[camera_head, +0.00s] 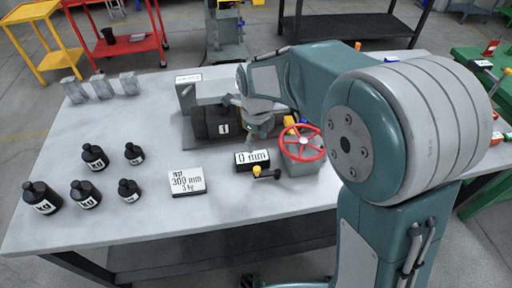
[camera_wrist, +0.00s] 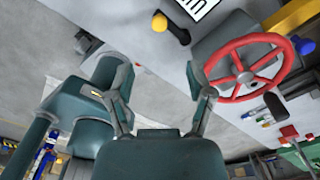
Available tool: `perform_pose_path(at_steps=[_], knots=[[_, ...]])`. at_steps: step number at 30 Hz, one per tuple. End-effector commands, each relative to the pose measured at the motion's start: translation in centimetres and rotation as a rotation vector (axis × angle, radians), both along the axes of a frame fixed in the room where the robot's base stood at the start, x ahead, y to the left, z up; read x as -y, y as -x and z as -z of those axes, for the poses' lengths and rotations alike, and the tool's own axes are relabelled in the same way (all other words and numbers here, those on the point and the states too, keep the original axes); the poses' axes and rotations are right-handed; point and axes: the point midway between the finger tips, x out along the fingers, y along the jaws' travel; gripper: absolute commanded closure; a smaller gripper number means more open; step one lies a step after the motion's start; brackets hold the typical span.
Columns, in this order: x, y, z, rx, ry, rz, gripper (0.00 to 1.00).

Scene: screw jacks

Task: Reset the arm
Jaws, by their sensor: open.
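My arm (camera_head: 310,80) reaches over the table from the right, in the head view. My gripper (camera_head: 262,125) hangs above the screw jack station, near the plate marked 1 (camera_head: 223,128). In the wrist view my gripper (camera_wrist: 160,70) is open, with its two fingers apart and nothing between them. The red handwheel (camera_head: 302,143) stands to the right of the gripper. A yellow-knobbed lever (camera_head: 266,173) sits below the 0 mm display (camera_head: 252,158).
Several black kg weights (camera_head: 84,193) stand on the left of the table (camera_head: 120,235). A 300 mm, 3 kg sign (camera_head: 187,181) lies near the middle. Small grey blocks (camera_head: 102,86) stand at the back left. Red and yellow carts (camera_head: 125,45) stand behind.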

Motion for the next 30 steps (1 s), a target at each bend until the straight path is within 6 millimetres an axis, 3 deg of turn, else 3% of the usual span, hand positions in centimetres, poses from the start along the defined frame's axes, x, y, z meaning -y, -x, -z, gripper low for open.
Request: perform_pose_path(at_steps=[17, 23, 30], knots=[[0.5, 0.2, -0.6, 0.009, -0.004, -0.036, 0.32], [3.9, 2.1, -4.3, 0.082, -0.015, -0.320, 0.32], [8.2, 5.7, -8.3, 0.183, 0.022, -0.748, 0.32]])
